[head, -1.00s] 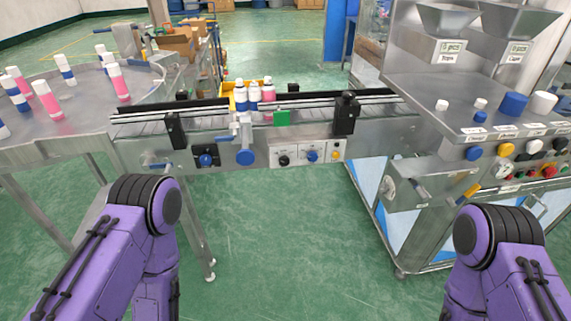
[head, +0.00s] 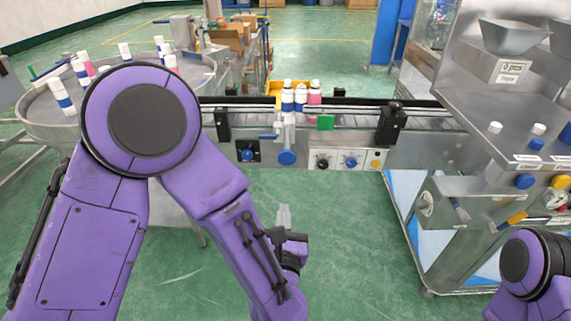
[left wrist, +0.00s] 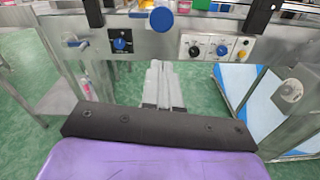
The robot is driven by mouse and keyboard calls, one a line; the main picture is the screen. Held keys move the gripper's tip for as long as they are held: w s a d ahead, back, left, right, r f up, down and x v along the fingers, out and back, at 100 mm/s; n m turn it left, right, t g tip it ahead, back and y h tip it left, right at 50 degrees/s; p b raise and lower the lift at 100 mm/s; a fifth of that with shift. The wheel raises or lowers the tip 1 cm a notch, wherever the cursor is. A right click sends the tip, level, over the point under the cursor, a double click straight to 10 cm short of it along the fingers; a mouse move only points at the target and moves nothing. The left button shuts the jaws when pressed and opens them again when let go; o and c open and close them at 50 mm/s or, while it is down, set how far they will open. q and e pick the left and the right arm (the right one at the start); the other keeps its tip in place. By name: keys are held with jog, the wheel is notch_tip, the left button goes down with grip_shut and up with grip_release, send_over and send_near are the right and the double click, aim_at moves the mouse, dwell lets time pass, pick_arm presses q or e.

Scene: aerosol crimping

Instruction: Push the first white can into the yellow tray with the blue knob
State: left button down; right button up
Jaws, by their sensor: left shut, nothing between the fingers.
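Several upright cans stand on the conveyor in the head view: a white-and-blue can (head: 287,98), another beside it (head: 301,97) and a pink one with a white top (head: 315,96). Part of the yellow tray (head: 272,87) shows behind them. The large blue knob (head: 287,158) hangs on the conveyor's front below the cans; it also shows in the left wrist view (left wrist: 162,21). My left gripper (head: 284,212) is shut and empty, below and apart from the knob. Its closed fingers (left wrist: 158,75) point towards the knob. My right gripper is out of view.
A control panel (head: 350,160) with smaller knobs sits right of the blue knob. A black bracket (head: 391,123) stands out from the conveyor. A round table (head: 45,125) with cans is at left, a steel bench (head: 480,110) at right. Floor below the conveyor is clear.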

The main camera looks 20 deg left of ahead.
pick_arm(q)
jog(key=shift+d+r+n+t, duration=0.25)
jog(key=shift+r+n+t, duration=0.05)
jog(key=shift+r+n, duration=0.6)
jog(key=shift+w, duration=0.1)
jog(key=p, duration=0.5)
send_near(287, 137)
jog(key=s, duration=0.2)
jog(key=d, duration=0.1)
jog(key=shift+s+f, duration=0.35)
jog(key=shift+s, duration=0.05)
jog(key=shift+w+a+f, duration=0.1)
jog(key=shift+w, duration=0.35)
jog(key=shift+w, duration=0.1)
jog(key=b+x, duration=0.7)
jog(key=x, duration=0.5)
jog(key=shift+a+f, duration=0.15)
jog(key=shift+r, duration=0.3)
